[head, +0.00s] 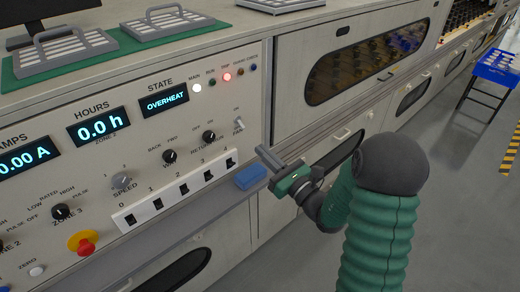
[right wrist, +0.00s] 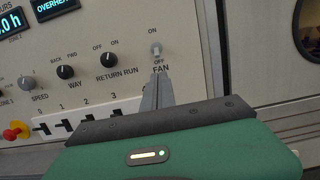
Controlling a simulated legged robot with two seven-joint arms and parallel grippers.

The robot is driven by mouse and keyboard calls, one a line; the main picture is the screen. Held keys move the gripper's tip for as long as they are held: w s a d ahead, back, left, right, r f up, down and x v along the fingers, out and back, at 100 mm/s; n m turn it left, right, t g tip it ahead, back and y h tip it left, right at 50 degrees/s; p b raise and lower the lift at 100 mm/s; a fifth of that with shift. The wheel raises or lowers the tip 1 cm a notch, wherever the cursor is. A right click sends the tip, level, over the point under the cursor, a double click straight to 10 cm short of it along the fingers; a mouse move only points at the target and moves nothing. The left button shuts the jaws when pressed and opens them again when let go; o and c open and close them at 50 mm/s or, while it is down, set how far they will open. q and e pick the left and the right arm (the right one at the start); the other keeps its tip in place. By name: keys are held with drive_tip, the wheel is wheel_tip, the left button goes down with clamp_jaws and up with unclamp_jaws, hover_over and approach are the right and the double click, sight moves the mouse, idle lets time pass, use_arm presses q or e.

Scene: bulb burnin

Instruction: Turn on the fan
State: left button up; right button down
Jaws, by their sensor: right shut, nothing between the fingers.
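The fan switch (head: 239,124) is a small pale toggle at the right end of the control panel. In the right wrist view the toggle (right wrist: 156,49) has ON above it and OFF and FAN below it. I cannot tell for sure which way its lever points. My right gripper (head: 262,153) is shut and empty, in front of the panel, below and right of the switch in the head view. My left gripper is not in view.
The state display (head: 167,102) reads OVERHEAT; a red lamp (head: 227,77) is lit. The return run knob (head: 209,137) and a row of numbered black switches (head: 183,189) are left of the gripper. A blue block (head: 250,177) sits below the panel.

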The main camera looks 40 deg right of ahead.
sight(241, 125)
drive_tip(key=b+x, duration=0.1)
drive_tip(key=x, duration=0.7)
drive_tip(key=shift+s, duration=0.1)
